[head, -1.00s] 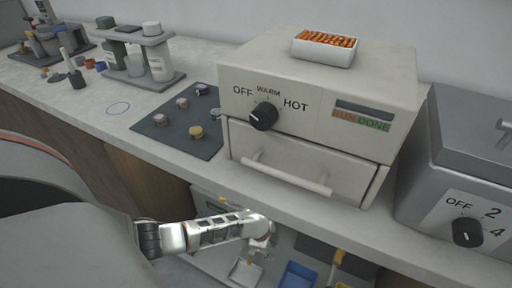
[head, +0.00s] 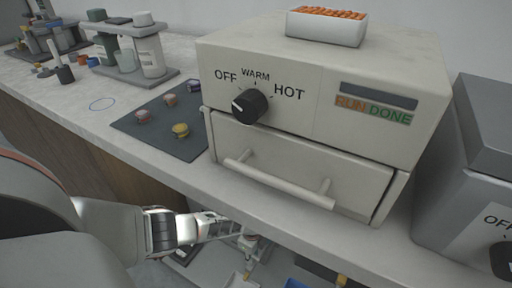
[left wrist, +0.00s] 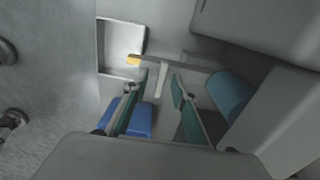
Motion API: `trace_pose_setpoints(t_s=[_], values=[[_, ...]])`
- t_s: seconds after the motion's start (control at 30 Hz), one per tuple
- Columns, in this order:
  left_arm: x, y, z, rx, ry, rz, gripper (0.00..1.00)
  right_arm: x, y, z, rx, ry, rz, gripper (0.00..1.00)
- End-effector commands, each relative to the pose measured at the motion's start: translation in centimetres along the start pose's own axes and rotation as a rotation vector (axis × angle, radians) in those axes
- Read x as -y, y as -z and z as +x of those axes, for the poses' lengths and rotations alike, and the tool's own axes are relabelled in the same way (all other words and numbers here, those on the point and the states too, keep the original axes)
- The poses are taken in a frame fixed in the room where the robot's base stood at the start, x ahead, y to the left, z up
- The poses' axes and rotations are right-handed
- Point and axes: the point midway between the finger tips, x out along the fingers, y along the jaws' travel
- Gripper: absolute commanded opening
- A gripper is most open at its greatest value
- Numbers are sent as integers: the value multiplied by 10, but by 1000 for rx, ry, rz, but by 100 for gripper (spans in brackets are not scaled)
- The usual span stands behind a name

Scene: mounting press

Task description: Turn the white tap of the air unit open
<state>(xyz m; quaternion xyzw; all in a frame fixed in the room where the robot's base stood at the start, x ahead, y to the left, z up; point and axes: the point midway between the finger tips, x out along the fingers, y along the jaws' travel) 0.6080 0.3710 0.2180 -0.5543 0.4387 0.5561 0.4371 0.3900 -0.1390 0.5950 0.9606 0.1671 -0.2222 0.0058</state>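My left gripper (left wrist: 158,98) is open in the left wrist view, its two teal-padded fingers apart. A pale upright bar (left wrist: 161,80), possibly the white tap's lever, shows in the gap between and beyond the fingertips. I cannot tell whether they touch it. It joins a grey horizontal piece with a yellow end (left wrist: 133,60). In the head view my left arm reaches in below the counter's front edge; its gripper is small there and the tap cannot be made out. My right gripper is in neither view.
The counter (head: 85,118) above carries a press box with a knob (head: 250,106) and a handled drawer (head: 280,170). Below the counter are a white tray (left wrist: 104,50), a blue bin (left wrist: 142,118) and a blue cylinder (left wrist: 228,92), close around the gripper.

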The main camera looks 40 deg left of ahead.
Motion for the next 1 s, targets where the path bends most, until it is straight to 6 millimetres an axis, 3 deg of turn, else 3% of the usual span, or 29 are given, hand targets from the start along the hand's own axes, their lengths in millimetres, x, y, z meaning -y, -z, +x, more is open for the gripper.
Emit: trace_pose_setpoints(t_s=[0.33,0.43,1.0], values=[[2,1,2,-1,4,0,26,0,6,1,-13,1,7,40],[2,0,2,-1,4,0,0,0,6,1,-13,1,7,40],[3,1,1,-2,5,-103,0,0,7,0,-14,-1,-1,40]])
